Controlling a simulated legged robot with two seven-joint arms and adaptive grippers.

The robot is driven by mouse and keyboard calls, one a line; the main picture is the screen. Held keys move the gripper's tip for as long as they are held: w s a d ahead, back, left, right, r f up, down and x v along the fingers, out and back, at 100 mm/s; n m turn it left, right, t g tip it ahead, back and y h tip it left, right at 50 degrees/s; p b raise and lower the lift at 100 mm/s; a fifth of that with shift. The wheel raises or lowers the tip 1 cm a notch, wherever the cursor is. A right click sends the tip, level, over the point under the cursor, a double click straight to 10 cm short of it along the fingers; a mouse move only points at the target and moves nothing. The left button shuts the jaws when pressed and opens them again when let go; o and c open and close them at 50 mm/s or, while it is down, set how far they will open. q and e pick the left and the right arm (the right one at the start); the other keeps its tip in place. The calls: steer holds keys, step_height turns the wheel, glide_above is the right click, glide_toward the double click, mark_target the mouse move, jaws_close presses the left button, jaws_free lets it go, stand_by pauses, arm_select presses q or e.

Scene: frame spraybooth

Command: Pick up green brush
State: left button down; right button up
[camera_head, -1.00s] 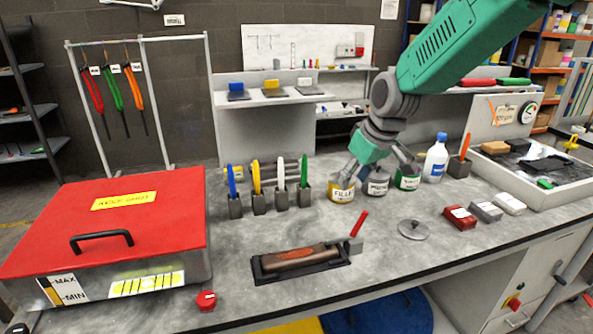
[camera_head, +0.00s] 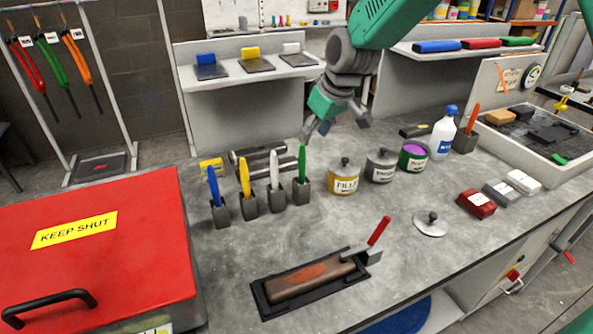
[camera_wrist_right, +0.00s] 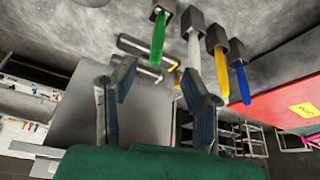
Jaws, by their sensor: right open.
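The green brush (camera_head: 302,168) stands upright, handle up, in a grey holder (camera_head: 301,190), rightmost of a row with white (camera_head: 274,171), yellow (camera_head: 245,178) and blue (camera_head: 213,187) brushes. In the wrist view the green brush (camera_wrist_right: 158,38) is near the top, beyond the fingertips. My right gripper (camera_head: 335,125) is open and empty, above and behind the green brush, to its right in the head view. Its two spread fingers also show in the wrist view (camera_wrist_right: 160,84). The brush is apart from the fingers. My left gripper is not in view.
Lidded cans, one labelled FILLER (camera_head: 343,180), and an open can with purple content (camera_head: 413,156) stand right of the brushes. A white bottle (camera_head: 443,133) is beyond. A red box (camera_head: 95,245) is left. A black tray with a brown block (camera_head: 312,281) lies in front.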

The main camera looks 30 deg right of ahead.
mark_target(305, 153)
steer(key=x, duration=0.3)
steer(key=p+x, duration=0.1)
steer(key=x, duration=0.6)
steer(key=shift+w+a+f, duration=0.2)
steer(key=shift+w+a, duration=0.05)
steer(key=shift+w, duration=0.3)
steer(key=shift+s+d, duration=0.2)
steer(key=shift+d, duration=0.25)
jaws_close()
steer(key=shift+d, duration=0.1)
